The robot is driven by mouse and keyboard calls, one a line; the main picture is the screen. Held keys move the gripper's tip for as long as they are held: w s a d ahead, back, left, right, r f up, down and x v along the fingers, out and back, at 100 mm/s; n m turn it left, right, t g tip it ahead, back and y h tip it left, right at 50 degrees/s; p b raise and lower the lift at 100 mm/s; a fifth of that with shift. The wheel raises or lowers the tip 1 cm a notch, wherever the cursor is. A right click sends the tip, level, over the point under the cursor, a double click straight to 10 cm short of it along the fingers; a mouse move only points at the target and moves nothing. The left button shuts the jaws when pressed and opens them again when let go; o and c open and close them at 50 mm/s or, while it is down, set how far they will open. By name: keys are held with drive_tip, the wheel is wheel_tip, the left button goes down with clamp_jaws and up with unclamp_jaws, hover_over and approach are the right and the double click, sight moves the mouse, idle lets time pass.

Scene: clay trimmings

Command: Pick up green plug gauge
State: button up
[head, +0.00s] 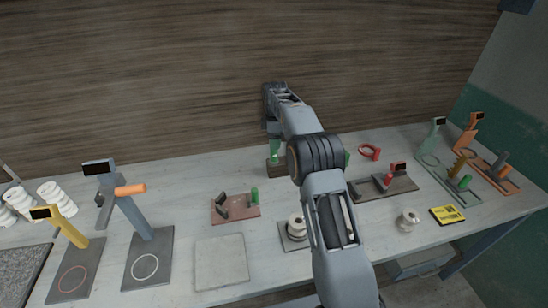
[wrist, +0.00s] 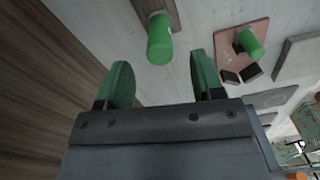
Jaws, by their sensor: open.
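A green plug gauge (wrist: 160,40), a green cylinder, stands on a brown wooden block (wrist: 150,8) in the wrist view. It lies just beyond the gap between my fingers and is not clasped. My gripper (wrist: 161,64) is open, with its two green fingers apart and empty. In the head view the brown block (head: 274,171) is at the back of the table, with green showing just above it; plug and fingers are hard to tell apart there. A second green cylinder (head: 254,195) stands on a pinkish plate with dark blocks; it also shows in the wrist view (wrist: 252,41).
The pinkish plate (head: 226,218) is just in front of the block. A pale square plate (head: 221,262), a grey stand (head: 146,230) and a yellow stand (head: 75,236) are at left. A dark fixture (head: 400,185) is at right. A wooden wall (head: 150,80) rises behind.

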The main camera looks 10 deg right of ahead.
sight(274, 153)
drive_tip(key=shift+a+f+p, duration=0.1)
drive_tip(key=shift+f+p, duration=0.55)
drive_tip(key=shift+f, duration=3)
drive_tip(key=c, duration=1.1)
drive_tip(key=shift+o, duration=0.2)
drive_tip(key=shift+r, duration=0.1)
